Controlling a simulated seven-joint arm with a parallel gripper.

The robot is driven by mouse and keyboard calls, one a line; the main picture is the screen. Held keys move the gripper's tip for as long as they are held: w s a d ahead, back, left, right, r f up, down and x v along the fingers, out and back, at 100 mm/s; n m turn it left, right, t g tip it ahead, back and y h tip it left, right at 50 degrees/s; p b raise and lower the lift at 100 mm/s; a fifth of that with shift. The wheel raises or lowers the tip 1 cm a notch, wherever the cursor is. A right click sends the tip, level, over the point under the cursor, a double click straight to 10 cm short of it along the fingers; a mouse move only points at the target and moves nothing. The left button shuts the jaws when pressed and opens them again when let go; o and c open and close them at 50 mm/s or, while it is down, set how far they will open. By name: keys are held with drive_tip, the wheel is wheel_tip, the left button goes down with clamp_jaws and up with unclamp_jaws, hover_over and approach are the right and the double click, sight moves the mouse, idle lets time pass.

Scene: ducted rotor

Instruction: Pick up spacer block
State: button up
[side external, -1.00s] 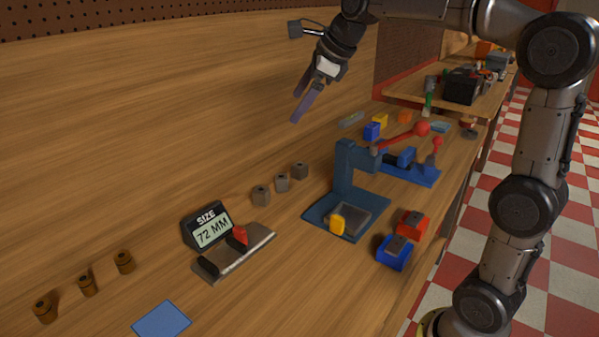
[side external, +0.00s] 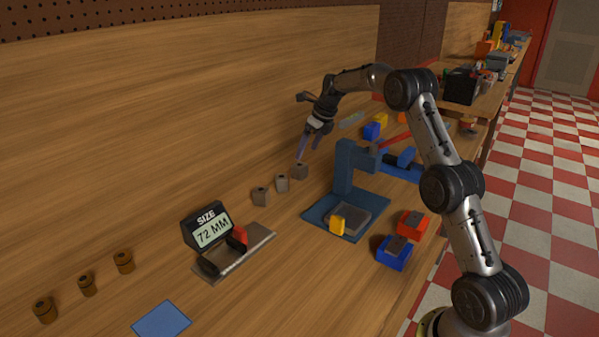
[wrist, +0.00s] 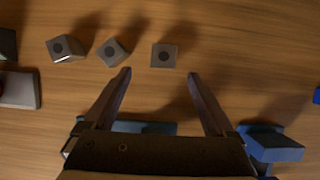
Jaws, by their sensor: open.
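Three small grey spacer blocks with a dark round spot stand in a row on the bench: a near one (side external: 261,196), a middle one (side external: 282,183) and a far one (side external: 299,172). My gripper (side external: 303,156) is open, pointing down just above the far block. In the wrist view, my gripper (wrist: 160,75) has its fingers spread wide, and the far block (wrist: 164,55) lies just ahead of the gap between the fingertips. The middle block (wrist: 112,52) and near block (wrist: 65,48) sit to its left. Nothing is held.
A blue press (side external: 347,205) stands right of the blocks, close to my gripper. A size gauge reading 72 MM (side external: 208,227) is nearer the camera. Red (side external: 412,223) and blue (side external: 393,253) holders are at the bench's right edge. Bench left of the blocks is clear.

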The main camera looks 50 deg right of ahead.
sight(301, 165)
drive_tip(key=x, duration=0.4)
drive_tip(key=shift+w+f, duration=0.15)
drive_tip(key=shift+f, duration=0.05)
drive_tip(key=shift+d+x, duration=0.15)
drive_tip(key=shift+x, duration=1.15)
drive_tip(key=shift+d+x, duration=0.15)
drive_tip(key=shift+x, duration=1.2)
clamp_jaws()
